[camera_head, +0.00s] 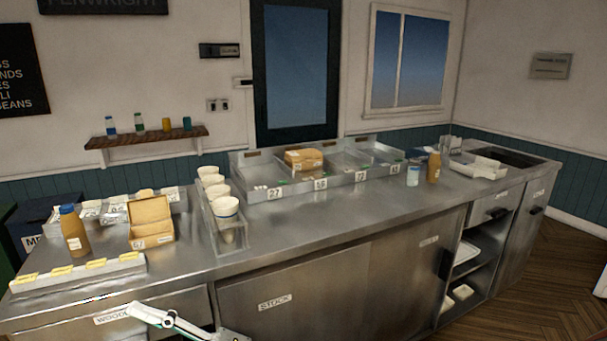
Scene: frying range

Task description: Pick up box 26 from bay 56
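A divided metal bay rack (335,183) stands at the back of the counter, with number labels on its front. The leftmost label looks like 27; the others are too small to read surely, so I cannot tell which bay is 56. A brown box (304,159) lies in the rack's left half; its number is not readable. An open cardboard box (151,222) stands on the left of the counter, with a label that is hard to read. No box is surely marked 26.
The steel counter (340,220) is clear in front of the rack. A cup holder (228,241) with stacked cups, a sauce bottle (74,230) and a low tray (78,273) stand left. A brown bottle (433,167) and white tub (413,176) stand right.

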